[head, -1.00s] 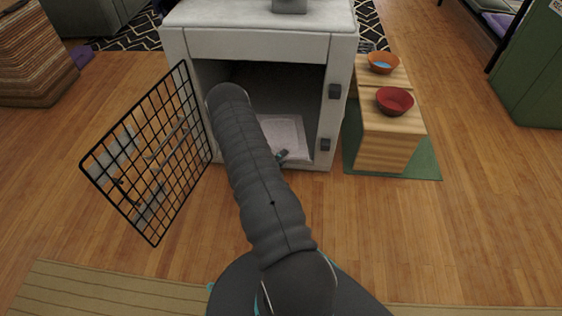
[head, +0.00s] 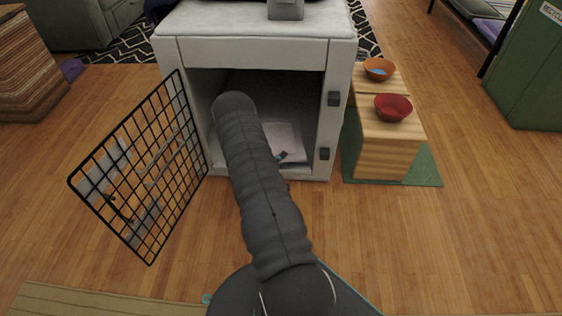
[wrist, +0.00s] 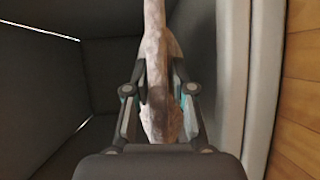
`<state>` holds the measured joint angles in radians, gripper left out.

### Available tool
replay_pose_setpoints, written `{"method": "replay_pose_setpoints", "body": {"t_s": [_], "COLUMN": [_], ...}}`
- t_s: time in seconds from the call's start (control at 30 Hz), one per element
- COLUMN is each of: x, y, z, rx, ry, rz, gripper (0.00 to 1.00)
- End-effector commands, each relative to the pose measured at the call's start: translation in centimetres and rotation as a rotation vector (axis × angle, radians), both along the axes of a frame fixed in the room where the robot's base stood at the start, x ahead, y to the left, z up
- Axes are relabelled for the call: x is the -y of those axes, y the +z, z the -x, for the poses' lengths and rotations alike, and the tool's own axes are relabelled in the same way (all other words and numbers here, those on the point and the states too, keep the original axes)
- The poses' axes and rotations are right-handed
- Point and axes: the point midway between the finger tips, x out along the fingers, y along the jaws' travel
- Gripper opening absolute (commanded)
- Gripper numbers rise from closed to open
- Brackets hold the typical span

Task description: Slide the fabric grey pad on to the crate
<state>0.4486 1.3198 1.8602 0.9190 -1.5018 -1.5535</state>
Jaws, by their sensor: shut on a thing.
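The crate (head: 250,53) is a pale grey cabinet with a dark inside and an open front. The grey pad (head: 288,136), a pale fabric sheet, lies within the opening at the right of the crate floor. My gripper (head: 282,157) is at the pad's near edge, mostly hidden behind my dark arm. In the wrist view my gripper (wrist: 160,72) is shut on the pad (wrist: 156,28), which shows edge-on as a narrow strip between the fingers. The pad's far left part is hidden by my arm in the head view.
The crate's black wire door (head: 140,165) stands open to the left. At right a wooden step block (head: 388,155) carries a red bowl (head: 393,107) and an orange bowl (head: 380,68). The wooden floor in front is clear.

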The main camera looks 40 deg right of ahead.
Motion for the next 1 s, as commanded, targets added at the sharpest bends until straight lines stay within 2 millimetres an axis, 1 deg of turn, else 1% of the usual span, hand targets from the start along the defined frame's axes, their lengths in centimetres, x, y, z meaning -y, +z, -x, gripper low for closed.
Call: {"method": "replay_pose_setpoints", "body": {"t_s": [0.17, 0.2, 0.27, 0.3, 0.33, 0.6, 0.73, 0.87, 1.0], "x": [0.0, 0.0, 0.0, 0.0, 0.0, -0.1, -0.8, -2.7, -5.4], "y": [0.1, 0.1, 0.1, 0.1, 0.1, 0.0, 0.1, 0.2, 0.5], "z": [0.0, 0.0, 0.0, 0.0, 0.0, 0.0, 0.1, 0.4, 0.9], "rx": [0.001, 0.001, 0.001, 0.001, 0.001, 0.0, -0.001, -0.002, -0.002], "ry": [-0.001, -0.001, -0.001, -0.001, 0.0, 0.001, 0.002, 0.004, 0.006], "rz": [0.001, 0.001, 0.001, 0.001, 0.001, 0.0, -0.001, -0.001, -0.001], "gripper": [0.0, 0.26, 0.41, 0.51, 0.53, 0.53, 0.53, 0.53, 0.53]}}
